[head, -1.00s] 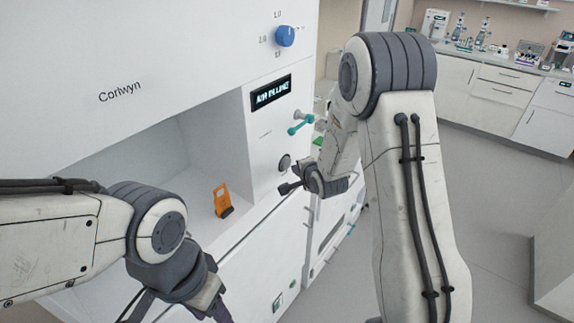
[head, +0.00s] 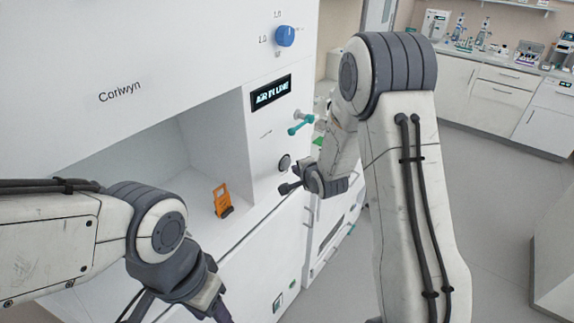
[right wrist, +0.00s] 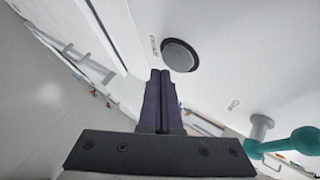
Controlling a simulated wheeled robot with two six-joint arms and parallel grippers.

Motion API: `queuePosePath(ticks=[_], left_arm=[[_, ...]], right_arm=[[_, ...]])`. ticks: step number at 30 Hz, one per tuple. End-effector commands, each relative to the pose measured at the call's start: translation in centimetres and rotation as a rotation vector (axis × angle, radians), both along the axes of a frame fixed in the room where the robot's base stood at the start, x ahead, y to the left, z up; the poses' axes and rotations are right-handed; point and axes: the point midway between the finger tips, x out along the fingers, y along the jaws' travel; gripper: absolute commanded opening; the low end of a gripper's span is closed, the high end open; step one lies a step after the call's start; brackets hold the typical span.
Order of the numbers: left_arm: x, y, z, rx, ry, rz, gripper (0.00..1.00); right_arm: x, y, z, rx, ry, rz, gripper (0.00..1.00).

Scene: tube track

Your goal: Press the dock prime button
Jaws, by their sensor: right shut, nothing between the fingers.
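The round grey button (head: 284,163) sits on the white machine's front panel, below the display and the teal handle. It also shows in the right wrist view (right wrist: 180,55) as a grey disc with a dark rim. My right gripper (head: 285,188) is shut and empty, with its fingertips just below the button in the head view. In the right wrist view its dark fingers (right wrist: 160,74) lie together and point toward the panel, just below and left of the disc. A gap seems to remain; contact is not visible. My left gripper (head: 218,308) is partly cut off at the bottom edge.
A teal-tipped handle (head: 300,127) sticks out above the button. The display (head: 270,93) reads "AIR IN LINE", with a blue knob (head: 285,36) above. An orange holder (head: 222,200) stands in the open recess. Floor (head: 490,200) is clear at the right.

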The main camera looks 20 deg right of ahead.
Motion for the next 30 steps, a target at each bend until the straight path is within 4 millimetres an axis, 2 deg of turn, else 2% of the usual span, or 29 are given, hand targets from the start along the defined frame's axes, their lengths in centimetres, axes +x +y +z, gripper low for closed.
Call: queuePosePath(ticks=[30], left_arm=[[0.00,0.00,-0.16,0.000,0.000,0.000,0.50]], right_arm=[[0.71,0.52,0.01,0.000,0.000,0.000,0.00]])
